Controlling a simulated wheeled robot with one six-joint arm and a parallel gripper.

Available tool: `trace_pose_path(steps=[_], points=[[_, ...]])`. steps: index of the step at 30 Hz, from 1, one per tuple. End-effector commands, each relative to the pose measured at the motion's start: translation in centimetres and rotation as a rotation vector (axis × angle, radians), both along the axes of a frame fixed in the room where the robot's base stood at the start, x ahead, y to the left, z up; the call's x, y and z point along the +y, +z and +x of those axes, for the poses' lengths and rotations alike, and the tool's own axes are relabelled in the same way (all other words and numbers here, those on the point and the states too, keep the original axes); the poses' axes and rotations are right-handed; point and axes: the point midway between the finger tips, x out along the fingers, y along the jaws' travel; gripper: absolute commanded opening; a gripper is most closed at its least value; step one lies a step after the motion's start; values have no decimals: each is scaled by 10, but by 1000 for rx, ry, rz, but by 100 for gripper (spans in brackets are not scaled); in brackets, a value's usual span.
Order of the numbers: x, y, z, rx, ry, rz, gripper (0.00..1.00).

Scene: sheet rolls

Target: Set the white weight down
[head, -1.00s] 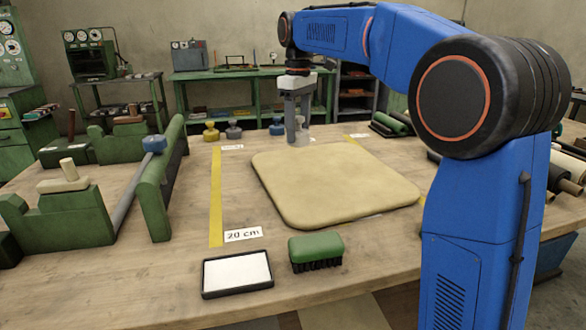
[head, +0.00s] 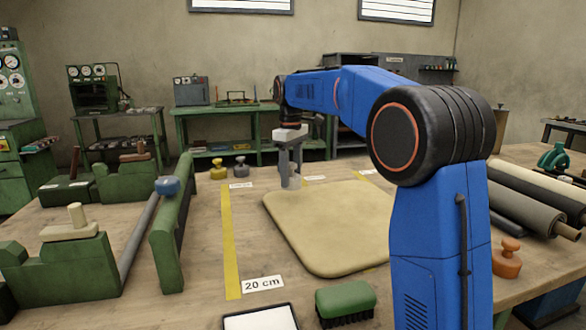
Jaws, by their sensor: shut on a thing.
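My gripper (head: 290,182) points down at the far left corner of the tan sheet (head: 335,235). It is shut on a pale object between its fingertips, which I take to be the white weight (head: 296,183); the fingers hide most of it. I cannot tell whether its base touches the sheet. The sheet lies flat on the wooden table, right of a yellow strip (head: 231,250).
A yellow weight (head: 218,171) and a grey weight (head: 240,168) stand beyond the strip. An orange weight (head: 506,260) stands at right near dark rolls (head: 530,210). A green brush (head: 345,302) and a black-framed tray (head: 260,318) are in front. Green stands (head: 172,235) are at left.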

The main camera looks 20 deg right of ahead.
Motion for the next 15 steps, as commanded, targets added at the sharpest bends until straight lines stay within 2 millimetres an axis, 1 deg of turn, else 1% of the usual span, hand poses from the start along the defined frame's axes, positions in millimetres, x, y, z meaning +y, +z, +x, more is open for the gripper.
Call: trace_pose_path(steps=[5,8,12,15], points=[[0,-6,0,-3,0,0,0],[0,-15,0,-1,0,0,0],[0,-33,0,0,0,0,0],[0,-41,0,-3,0,0,0]])
